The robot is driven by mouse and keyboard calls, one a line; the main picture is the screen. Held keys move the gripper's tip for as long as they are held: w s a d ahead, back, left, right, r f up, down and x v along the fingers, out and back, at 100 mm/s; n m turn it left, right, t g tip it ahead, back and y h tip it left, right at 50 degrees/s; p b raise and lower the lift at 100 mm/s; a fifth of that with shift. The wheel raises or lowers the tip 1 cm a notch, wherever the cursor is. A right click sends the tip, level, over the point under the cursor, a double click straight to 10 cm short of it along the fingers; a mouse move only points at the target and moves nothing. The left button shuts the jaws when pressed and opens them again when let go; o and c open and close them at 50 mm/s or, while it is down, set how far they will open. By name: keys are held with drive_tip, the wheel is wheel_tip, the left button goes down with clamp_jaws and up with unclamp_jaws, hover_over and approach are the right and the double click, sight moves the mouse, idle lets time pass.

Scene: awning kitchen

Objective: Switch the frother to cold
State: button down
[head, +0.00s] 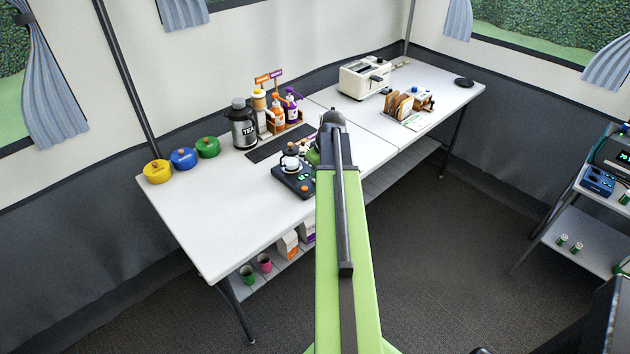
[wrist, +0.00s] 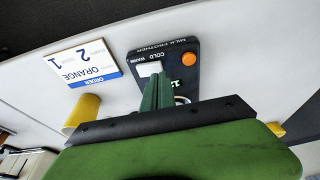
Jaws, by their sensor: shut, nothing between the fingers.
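The milk frother (head: 291,184) is a dark base on the white table, with a small white jug (head: 291,160) on it. In the wrist view the frother (wrist: 187,60) shows an orange button (wrist: 189,59), a partly covered green display and the words COLD and WARM. A white switch (wrist: 148,69) sits beside these words; I cannot tell which side it is set to. My gripper (wrist: 158,82) is shut and empty, its green fingertips close to the switch. I cannot tell whether they touch. In the head view my arm hides most of the gripper.
An order card (wrist: 81,62) reading ORANGE lies beside the frother, with a yellow cylinder (wrist: 84,114) near it. A toaster (head: 364,79) is farther right. The table's front left is clear.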

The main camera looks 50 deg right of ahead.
drive_tip(key=shift+f+b, duration=0.55)
drive_tip(key=shift+f, duration=0.15)
drive_tip(key=shift+r, duration=0.15)
drive_tip(key=shift+r+p, duration=0.95)
drive_tip(key=shift+p, duration=0.1)
wheel_tip(320, 180, up, 10)
drive_tip(key=p, duration=1)
idle(2.1)
idle(0.4)
